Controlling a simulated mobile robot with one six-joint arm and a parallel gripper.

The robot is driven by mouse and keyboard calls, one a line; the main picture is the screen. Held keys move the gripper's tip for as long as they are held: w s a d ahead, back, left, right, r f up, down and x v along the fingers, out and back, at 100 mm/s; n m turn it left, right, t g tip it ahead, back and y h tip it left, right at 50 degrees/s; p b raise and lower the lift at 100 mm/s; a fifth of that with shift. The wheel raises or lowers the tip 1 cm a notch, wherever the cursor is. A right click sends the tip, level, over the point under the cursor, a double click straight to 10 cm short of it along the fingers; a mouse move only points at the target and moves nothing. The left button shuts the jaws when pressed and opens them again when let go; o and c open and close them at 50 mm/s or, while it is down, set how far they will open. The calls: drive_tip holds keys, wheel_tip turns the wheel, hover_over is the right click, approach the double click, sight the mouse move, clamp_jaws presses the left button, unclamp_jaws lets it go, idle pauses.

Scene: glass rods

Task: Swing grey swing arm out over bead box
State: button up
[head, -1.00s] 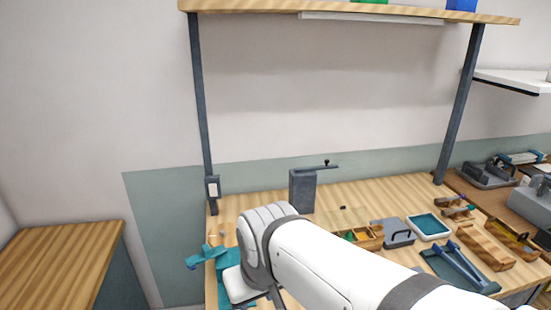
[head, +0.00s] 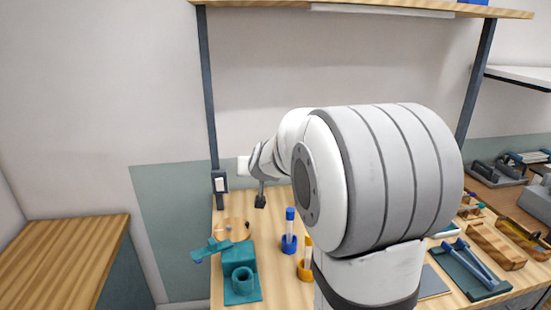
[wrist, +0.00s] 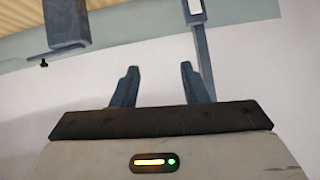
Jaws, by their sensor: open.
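The grey swing arm (wrist: 65,22) shows in the wrist view at the upper left, upside down there: a thick grey post with a thin bar and a small dark knob at its end. My gripper (wrist: 159,85) is open and empty, its two grey fingers apart in front of the pale wall. The swing arm stands to the left of the fingers in that view, apart from them. In the head view my own arm hides the swing arm and the bead box, and the bead box is not in the wrist view either.
A shelf post (head: 208,95) rises behind. A wooden rack (head: 492,246) and teal tray (head: 465,268) lie at the right.

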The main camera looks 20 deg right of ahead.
drive_tip(key=w+d+f+m+t+h, duration=0.2)
drive_tip(key=w+d+h, duration=0.1)
drive_tip(key=w+d, duration=0.55)
drive_tip(key=w+d+f+m+g+h, duration=0.1)
drive_tip(key=w+d+f+m+h, duration=0.1)
drive_tip(key=d, duration=0.7)
drive_tip(key=w+d+f+m+g+h, duration=0.1)
drive_tip(key=d+f+h, duration=0.3)
drive_tip(key=d, duration=0.5)
drive_tip(key=w+d+f+m+g+h, duration=0.2)
drive_tip(key=d+f+m+h, duration=0.1)
drive_tip(key=d, duration=0.7)
drive_tip(key=shift+w+f+h+p, duration=0.2)
drive_tip(key=shift+w+h+p, duration=0.15)
drive_tip(key=shift+h, duration=0.35)
drive_tip(key=shift+c, duration=0.4)
clamp_jaws()
